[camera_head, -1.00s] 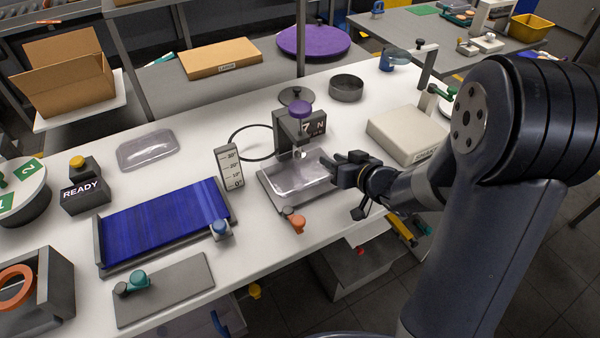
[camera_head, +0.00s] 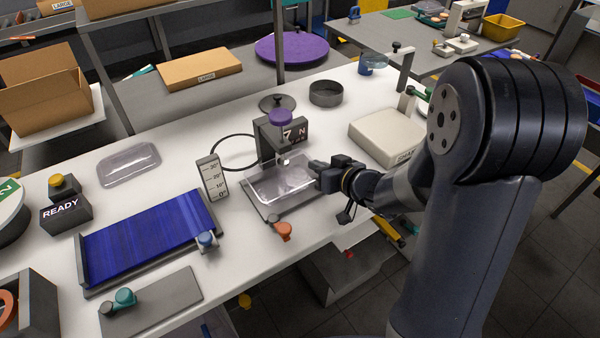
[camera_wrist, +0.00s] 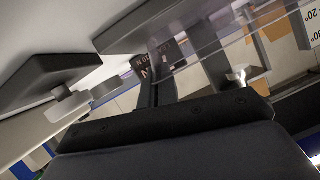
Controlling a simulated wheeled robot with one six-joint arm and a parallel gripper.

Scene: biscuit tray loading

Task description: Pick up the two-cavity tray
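A clear plastic tray (camera_head: 275,184) is over the grey plate (camera_head: 313,203) of the force-gauge stand, which reads "7 N". Its near edge seems slightly above the plate, but the gap is hard to judge. My gripper (camera_head: 318,168) is at the tray's right edge, with its fingers close together on the rim. In the wrist view the clear tray (camera_wrist: 220,42) stretches away from the fingers to the upper right. A second clear tray (camera_head: 129,165) lies on the table at the left. I cannot count the cavities in either tray.
The gauge stand (camera_head: 272,140) rises behind the tray. An angle block (camera_head: 212,178) stands left of it, and an orange knob (camera_head: 282,231) is in front. A cream scale (camera_head: 385,136) is to the right.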

